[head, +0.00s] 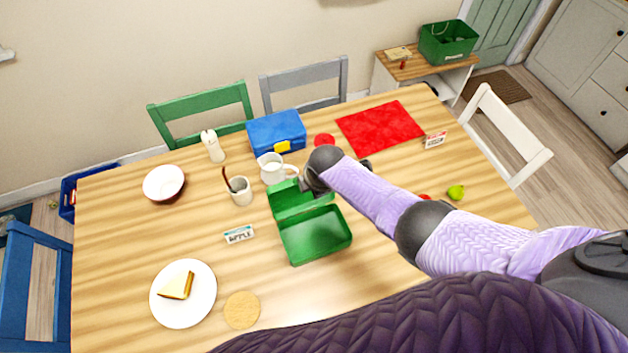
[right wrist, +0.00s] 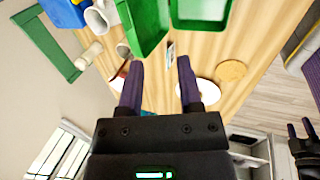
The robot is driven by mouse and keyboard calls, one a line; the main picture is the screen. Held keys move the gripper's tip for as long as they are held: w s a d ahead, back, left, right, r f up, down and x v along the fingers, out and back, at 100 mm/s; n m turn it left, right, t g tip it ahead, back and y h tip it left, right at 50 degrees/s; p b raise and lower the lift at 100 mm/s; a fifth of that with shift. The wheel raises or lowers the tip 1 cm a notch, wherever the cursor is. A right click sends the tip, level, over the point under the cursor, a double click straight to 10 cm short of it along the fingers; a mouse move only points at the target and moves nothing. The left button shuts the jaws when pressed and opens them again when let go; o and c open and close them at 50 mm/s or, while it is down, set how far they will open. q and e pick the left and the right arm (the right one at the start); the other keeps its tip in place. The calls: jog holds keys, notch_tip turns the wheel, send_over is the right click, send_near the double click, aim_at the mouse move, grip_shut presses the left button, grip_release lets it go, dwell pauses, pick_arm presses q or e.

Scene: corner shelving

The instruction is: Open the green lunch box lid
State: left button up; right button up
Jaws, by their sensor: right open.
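The green lunch box (head: 322,243) sits on the wooden table with its inside showing and empty. Its lid (head: 297,199) is swung back at the far side, clear of the opening. My right gripper (head: 318,188) is at the lid's right end; the wrist hides its fingers in the head view. In the right wrist view the fingers (right wrist: 160,72) are apart with nothing between them. The lid (right wrist: 146,24) and the box (right wrist: 200,12) lie beyond the fingertips. A dark gripper-like part, probably my left gripper (right wrist: 301,128), shows at the right edge, too small to read.
A white mug (head: 273,168) stands close behind the lid, and a blue box (head: 277,135) behind that. A cup (head: 240,191) with a utensil stands left of the lid. A name card (head: 239,235) and a plate (head: 183,293) with cake are left of the box.

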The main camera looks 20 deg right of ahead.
jog(key=shift+p+v, duration=0.65)
jog(key=shift+v, duration=0.15)
jog(key=shift+w, duration=0.1)
